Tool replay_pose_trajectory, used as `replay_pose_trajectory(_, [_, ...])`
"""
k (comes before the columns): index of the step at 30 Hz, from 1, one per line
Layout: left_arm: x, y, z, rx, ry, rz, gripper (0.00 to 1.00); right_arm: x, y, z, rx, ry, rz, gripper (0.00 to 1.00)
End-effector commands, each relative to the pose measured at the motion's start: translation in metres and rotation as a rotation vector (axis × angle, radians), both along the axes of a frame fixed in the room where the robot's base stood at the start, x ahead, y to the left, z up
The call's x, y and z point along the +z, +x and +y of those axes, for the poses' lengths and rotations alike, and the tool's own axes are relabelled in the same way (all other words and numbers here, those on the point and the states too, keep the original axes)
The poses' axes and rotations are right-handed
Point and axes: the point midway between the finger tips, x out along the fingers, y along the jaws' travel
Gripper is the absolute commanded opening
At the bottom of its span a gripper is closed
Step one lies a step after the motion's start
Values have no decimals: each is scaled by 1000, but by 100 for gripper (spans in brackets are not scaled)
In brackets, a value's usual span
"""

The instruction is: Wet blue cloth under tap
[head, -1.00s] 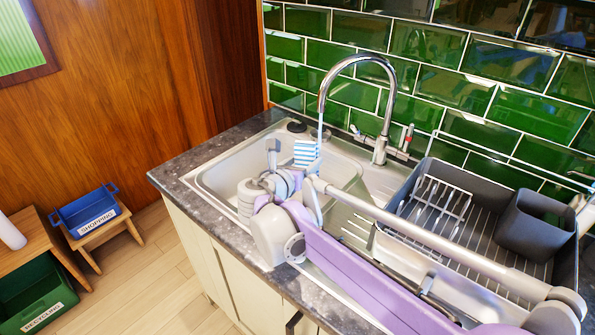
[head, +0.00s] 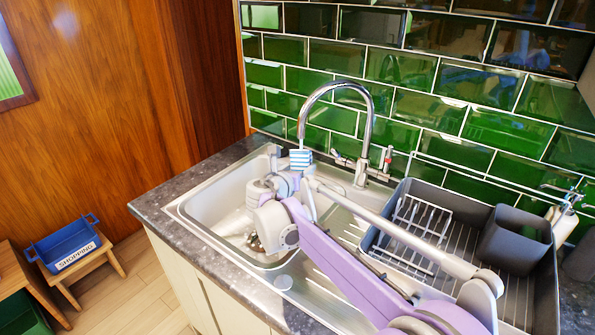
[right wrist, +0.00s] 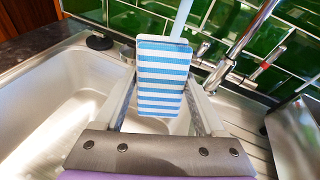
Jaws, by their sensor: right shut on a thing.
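The blue-and-white striped cloth (head: 300,161) is in my right gripper (head: 290,172), right below the mouth of the tap (head: 369,120). In the right wrist view the cloth (right wrist: 161,75) stands upright between the two fingers, which are shut on it. A pale blue water stream (right wrist: 182,20) comes down to the cloth's top edge in that view. Whether the cloth is soaked cannot be told. The arm hides part of the sink (head: 200,215). My left gripper is not in view.
A dark dish rack (head: 470,225) with a grey holder (head: 515,240) stands on the drainer right of the sink. A green tiled wall (head: 430,75) closes off the back. A blue box (head: 66,243) sits on a low stool at the left.

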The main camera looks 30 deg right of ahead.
Motion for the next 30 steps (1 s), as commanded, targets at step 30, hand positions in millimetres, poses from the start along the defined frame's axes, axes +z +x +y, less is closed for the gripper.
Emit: replay_pose_trajectory(30, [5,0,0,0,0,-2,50,1,-43,56,1,-1,0,27])
